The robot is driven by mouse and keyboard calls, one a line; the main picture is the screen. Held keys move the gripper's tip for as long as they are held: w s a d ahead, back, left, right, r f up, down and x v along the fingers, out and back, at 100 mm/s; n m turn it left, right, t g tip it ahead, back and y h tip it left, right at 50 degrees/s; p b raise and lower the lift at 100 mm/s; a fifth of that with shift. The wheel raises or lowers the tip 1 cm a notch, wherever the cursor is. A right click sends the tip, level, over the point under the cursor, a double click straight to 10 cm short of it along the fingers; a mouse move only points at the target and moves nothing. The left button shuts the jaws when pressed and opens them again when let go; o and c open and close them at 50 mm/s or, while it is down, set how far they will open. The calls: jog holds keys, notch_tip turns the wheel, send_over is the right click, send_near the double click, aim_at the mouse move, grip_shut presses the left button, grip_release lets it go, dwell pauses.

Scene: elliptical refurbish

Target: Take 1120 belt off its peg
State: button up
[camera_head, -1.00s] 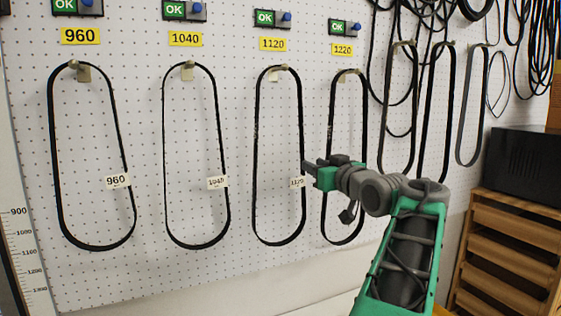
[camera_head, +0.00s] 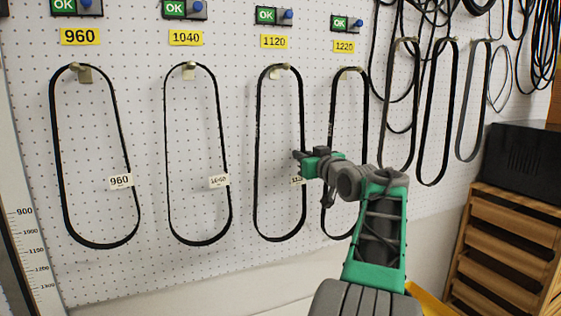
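The 1120 belt (camera_head: 257,160) is a long black loop. It hangs from its peg (camera_head: 284,67) on the white pegboard, below the yellow 1120 label (camera_head: 274,42). A small white tag (camera_head: 297,181) on its right strand is partly hidden by my gripper. My gripper (camera_head: 299,156) points left, with its fingertips at the right strand of the 1120 belt, about mid-height. I cannot tell whether the fingers touch the belt or whether they are open or shut.
The 1220 belt (camera_head: 333,110) hangs just right, partly behind my arm. The 1040 belt (camera_head: 165,150) and 960 belt (camera_head: 58,160) hang to the left. More belts hang at the right. A wooden drawer unit (camera_head: 510,235) carrying a black box (camera_head: 525,160) stands at the right.

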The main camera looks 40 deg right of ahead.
grip_shut()
dwell(0.9)
jog(key=shift+r, duration=0.1)
jog(key=shift+r, duration=0.2)
notch_tip(320, 180, up, 2)
jog(key=shift+r+b, duration=0.15)
jog(key=shift+b, duration=0.3)
jog(key=s+a+r+b, duration=0.1)
jog(key=s+a+r, duration=0.4)
jog(key=s+r, duration=0.5)
jog(key=s, duration=0.3)
jog(key=shift+a, duration=0.1)
